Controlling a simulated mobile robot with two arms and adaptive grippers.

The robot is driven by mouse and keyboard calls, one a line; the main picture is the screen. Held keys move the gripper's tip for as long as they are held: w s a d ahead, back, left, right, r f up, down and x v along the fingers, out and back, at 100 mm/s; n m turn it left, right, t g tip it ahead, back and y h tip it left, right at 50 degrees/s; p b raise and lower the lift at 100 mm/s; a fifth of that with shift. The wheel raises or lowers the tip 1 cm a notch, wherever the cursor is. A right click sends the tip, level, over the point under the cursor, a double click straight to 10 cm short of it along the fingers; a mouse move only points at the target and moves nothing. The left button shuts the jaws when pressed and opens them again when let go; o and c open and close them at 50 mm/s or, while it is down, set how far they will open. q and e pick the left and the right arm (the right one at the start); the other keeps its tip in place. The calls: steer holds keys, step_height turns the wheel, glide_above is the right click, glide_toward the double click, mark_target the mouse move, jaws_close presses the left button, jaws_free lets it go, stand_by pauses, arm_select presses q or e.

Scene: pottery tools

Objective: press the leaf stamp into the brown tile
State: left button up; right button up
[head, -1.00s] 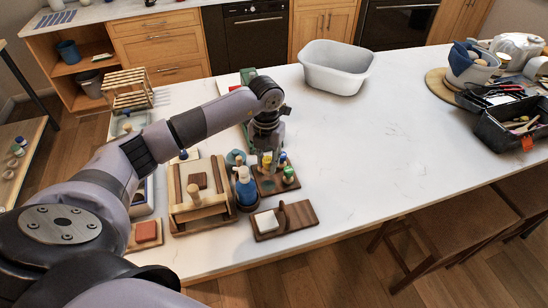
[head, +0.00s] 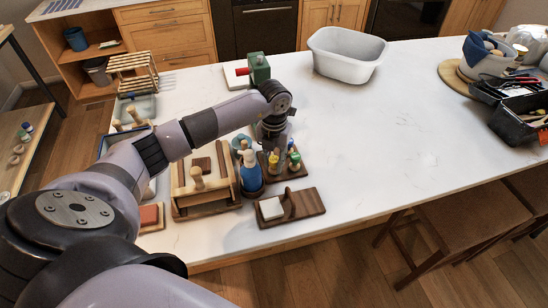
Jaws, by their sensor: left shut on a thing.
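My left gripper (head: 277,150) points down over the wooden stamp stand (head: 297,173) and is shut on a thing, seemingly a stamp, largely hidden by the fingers. Stamps with yellow, blue and green parts (head: 294,160) stand close around the fingers; I cannot tell which is the leaf stamp. A dark brown square (head: 200,163), which looks like the brown tile, lies on the wooden board (head: 182,178) left of the gripper, partly behind a light wooden knob. A reddish tile (head: 149,214) lies further left. My right gripper is not in view.
A small board with a white block (head: 271,208) is in front. A green device with a red handle (head: 258,70) and a white basin (head: 347,54) are behind. The counter's right middle (head: 420,130) is clear.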

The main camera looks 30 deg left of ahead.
arm_select(q)
steer(key=shift+f, duration=0.25)
stand_by(0.6)
steer(key=o, duration=1.1)
steer(key=shift+o, duration=0.2)
step_height(320, 180, up, 12)
